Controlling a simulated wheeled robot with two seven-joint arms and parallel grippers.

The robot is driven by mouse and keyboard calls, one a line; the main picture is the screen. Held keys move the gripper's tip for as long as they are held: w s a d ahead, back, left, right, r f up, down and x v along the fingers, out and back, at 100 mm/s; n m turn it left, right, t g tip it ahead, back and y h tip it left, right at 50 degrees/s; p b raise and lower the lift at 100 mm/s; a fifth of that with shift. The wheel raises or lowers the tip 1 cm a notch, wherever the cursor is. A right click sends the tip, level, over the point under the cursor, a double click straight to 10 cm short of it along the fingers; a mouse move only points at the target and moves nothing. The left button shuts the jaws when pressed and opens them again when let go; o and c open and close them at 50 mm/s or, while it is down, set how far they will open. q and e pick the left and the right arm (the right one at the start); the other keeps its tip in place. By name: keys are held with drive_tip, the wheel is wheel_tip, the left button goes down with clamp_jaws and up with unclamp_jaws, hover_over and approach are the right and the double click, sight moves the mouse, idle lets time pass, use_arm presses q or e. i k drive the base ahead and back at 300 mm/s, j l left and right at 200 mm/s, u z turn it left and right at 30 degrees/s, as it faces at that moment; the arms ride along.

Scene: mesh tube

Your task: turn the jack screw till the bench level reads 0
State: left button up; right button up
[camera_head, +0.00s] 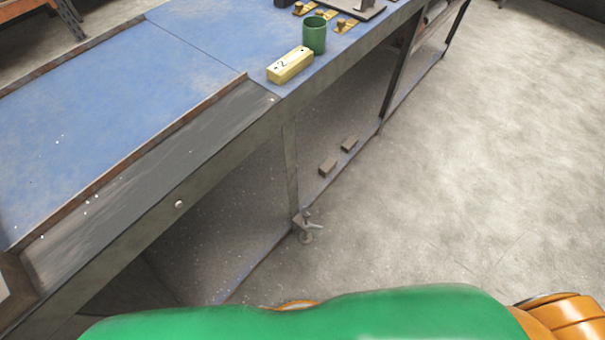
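The bench level (290,65) is a yellow block lying on the blue bench top near its front edge. A dark mark like a 2 shows on its upper face; whether a sign stands before it is too small to tell. The jack screw (306,227) is a small metal piece with a handle and round foot at the bottom of the bench leg, close to the floor. Neither of my grippers is in view.
A green cup (314,35) stands beside the level. Several brass pieces (346,25) lie behind it. Two brown blocks (328,168) rest on the lower shelf. The grey floor (460,170) at right is clear. My green body fills the bottom edge.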

sight(306, 213)
drive_tip(key=i+l+u, duration=0.15)
drive_tip(key=l+u, duration=0.25)
drive_tip(key=i+l+u, duration=0.15)
drive_tip(key=l+u, duration=0.15)
drive_tip(key=u, duration=0.15)
